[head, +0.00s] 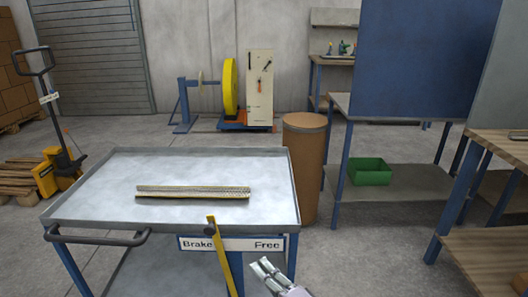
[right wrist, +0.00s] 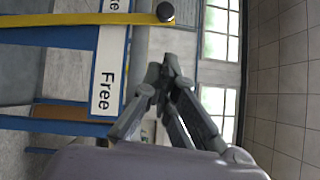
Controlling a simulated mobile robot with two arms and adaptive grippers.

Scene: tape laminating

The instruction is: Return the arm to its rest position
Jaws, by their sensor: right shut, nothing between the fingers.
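My right gripper (head: 264,268) shows at the bottom of the head view, in front of the cart's front edge. Its fingers are shut with nothing between them, and in the right wrist view the fingertips (right wrist: 160,72) meet. It is apart from the yellow brake lever (head: 222,255), which stands to its left in the head view. The lever also shows along the top of the right wrist view (right wrist: 80,19). My left gripper is not in view.
A metal cart (head: 100,190) with a raised rim, a "Brake / Free" label (head: 265,244) and a dark handle (head: 95,239) stands ahead. A flat strip stack (head: 193,192) lies on it. A brown drum (head: 304,165) and a wooden-topped table (head: 500,146) stand right.

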